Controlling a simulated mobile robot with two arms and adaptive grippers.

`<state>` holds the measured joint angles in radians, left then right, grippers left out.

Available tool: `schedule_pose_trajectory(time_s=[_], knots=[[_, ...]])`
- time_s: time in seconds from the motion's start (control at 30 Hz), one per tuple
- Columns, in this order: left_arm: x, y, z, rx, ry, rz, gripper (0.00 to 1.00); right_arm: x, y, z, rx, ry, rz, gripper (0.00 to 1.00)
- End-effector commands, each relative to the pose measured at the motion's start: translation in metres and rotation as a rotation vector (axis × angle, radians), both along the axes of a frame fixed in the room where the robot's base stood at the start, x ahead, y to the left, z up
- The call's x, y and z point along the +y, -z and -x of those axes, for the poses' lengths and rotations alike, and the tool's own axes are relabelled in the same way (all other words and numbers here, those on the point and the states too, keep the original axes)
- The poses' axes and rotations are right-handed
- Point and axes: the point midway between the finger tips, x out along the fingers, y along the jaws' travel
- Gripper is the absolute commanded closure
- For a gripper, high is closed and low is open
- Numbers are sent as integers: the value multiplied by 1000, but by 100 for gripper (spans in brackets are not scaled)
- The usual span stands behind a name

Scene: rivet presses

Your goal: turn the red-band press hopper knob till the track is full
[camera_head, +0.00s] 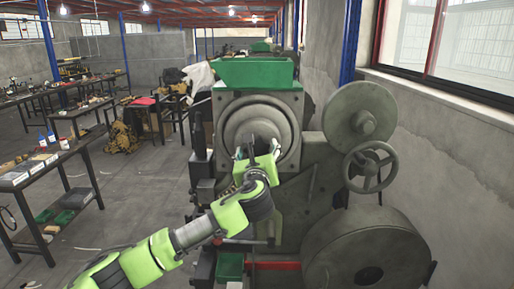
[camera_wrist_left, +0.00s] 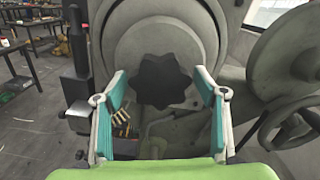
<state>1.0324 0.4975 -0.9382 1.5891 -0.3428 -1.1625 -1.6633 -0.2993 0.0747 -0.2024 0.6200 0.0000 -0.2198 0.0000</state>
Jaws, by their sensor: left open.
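The press (camera_head: 312,195) has a red band (camera_head: 285,265) low on its front and a green hopper (camera_head: 255,71) on top. A dark lobed knob (camera_wrist_left: 160,82) sits at the centre of the round grey hub (camera_head: 240,118). My left gripper (camera_head: 258,152) is open in front of the hub. In the left wrist view its two teal-padded fingers stand either side of the knob, with gaps between; I cannot tell the depth left. In the head view the gripper partly hides the knob. I cannot make out the track. My right gripper is not in view.
A spoked handwheel (camera_head: 370,167) and large grey wheels stand on the press's right, near the wall. A dark upright post (camera_wrist_left: 78,50) stands left of the hub. A workbench (camera_head: 45,175) is at the left, with open floor (camera_head: 130,205) between.

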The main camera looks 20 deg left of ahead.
Motion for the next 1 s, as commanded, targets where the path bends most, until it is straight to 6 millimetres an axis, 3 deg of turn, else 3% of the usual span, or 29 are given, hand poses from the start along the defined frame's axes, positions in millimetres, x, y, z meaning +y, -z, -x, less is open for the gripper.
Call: schedule_pose_trajectory(time_s=[0.23, 0.4, 0.77, 1.0], knots=[[0, 0, -1, 0, 0, 0, 35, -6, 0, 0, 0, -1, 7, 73], [0, 0, -1, 0, 0, 0, 74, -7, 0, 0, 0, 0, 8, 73], [0, 1, 0, -8, 1, 32, 74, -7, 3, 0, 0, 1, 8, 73], [0, 2, 0, -44, 1, 157, 74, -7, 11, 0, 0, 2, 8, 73]])
